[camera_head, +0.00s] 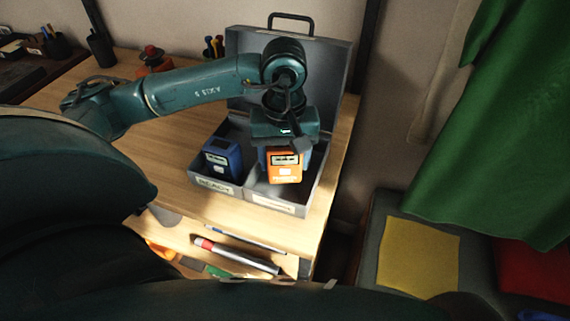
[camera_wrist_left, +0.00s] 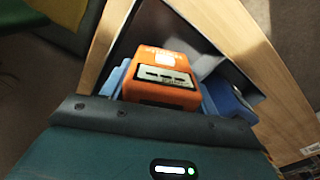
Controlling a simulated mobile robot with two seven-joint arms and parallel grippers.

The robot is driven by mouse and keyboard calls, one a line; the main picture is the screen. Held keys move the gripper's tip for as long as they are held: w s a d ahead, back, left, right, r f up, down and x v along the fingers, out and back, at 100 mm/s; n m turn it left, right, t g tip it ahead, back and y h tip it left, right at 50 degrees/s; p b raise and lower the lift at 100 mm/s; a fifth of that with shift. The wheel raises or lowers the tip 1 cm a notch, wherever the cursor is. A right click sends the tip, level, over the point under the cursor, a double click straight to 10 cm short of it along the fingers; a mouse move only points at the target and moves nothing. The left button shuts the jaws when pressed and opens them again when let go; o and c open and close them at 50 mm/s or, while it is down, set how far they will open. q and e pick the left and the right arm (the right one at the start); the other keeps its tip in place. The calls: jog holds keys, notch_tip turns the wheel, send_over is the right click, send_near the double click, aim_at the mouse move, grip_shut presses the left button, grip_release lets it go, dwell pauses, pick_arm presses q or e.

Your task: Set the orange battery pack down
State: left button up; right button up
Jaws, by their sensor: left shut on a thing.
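The orange battery pack (camera_head: 284,168) is upright in or just over the right compartment of the grey case (camera_head: 273,201). My left gripper (camera_head: 284,146) points down from above and is shut on the top part of the pack. In the left wrist view the orange pack (camera_wrist_left: 162,73) fills the space in front of the gripper. Whether its base touches the case floor is hidden. A blue battery pack (camera_head: 221,159) stands in the left compartment, whose front label reads READY. My right gripper is out of view.
The case's lid (camera_head: 333,66) stands open behind the compartments. A red-topped item (camera_head: 153,58) and a pen cup (camera_head: 101,47) are at the back left. Below the wooden top (camera_head: 165,160), a drawer holds a red and silver tube (camera_head: 236,256). The left of the tabletop is clear.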

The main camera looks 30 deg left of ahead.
aim_at(284, 168)
pick_arm(q)
notch_tip(284, 168, down, 2)
jog(key=shift+f, duration=0.55)
jog(key=o, duration=0.8)
jog(key=shift+c, duration=0.2)
jog(key=o, duration=0.5)
jog(key=shift+c, duration=0.2)
